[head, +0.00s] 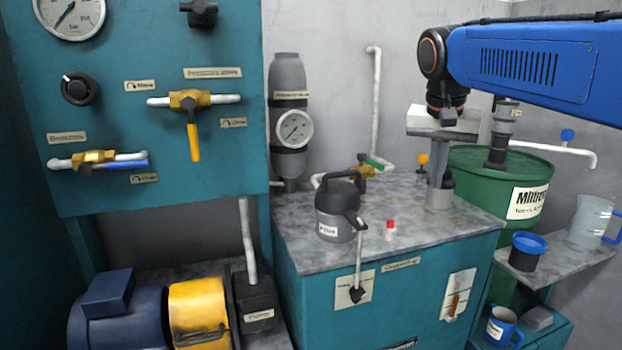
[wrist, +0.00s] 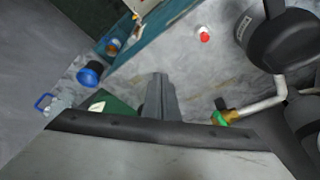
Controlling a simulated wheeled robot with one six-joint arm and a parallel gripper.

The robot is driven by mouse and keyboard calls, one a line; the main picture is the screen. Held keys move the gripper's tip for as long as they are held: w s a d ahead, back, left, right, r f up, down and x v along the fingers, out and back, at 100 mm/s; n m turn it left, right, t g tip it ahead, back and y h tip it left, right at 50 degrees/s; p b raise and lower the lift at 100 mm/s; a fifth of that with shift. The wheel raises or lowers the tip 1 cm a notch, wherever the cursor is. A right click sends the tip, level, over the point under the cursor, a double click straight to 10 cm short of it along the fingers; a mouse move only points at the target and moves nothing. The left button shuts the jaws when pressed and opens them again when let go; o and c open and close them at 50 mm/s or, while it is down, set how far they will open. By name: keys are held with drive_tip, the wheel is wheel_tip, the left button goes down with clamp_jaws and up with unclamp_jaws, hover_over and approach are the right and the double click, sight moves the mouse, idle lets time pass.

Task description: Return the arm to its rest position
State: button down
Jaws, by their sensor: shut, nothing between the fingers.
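My blue arm (head: 525,62) reaches in from the upper right in the head view. My gripper (head: 437,178) points down over the back right of the grey cabinet top (head: 345,235). Its fingers are together and empty. The fingers (wrist: 158,82) also show closed in the wrist view, with the cabinet top beyond them.
A green drum (head: 475,165) is close behind my gripper. A shelf at right holds a blue-rimmed cup (head: 525,255) and a clear jug (head: 588,222). A gauge panel (head: 110,110) is at left.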

drive_tip(key=s+d+f+n+t+y, duration=0.1)
drive_tip(key=s+f+n, duration=0.4)
drive_tip(key=s+f, duration=1.9)
wheel_tip(320, 180, down, 2)
drive_tip(key=shift+s+d+n+t+y, duration=0.2)
drive_tip(key=shift+d+n+t+y, duration=0.15)
drive_tip(key=shift+d, duration=0.2)
drive_tip(key=c, duration=2.4)
unclamp_jaws()
drive_tip(key=shift+c, duration=0.2)
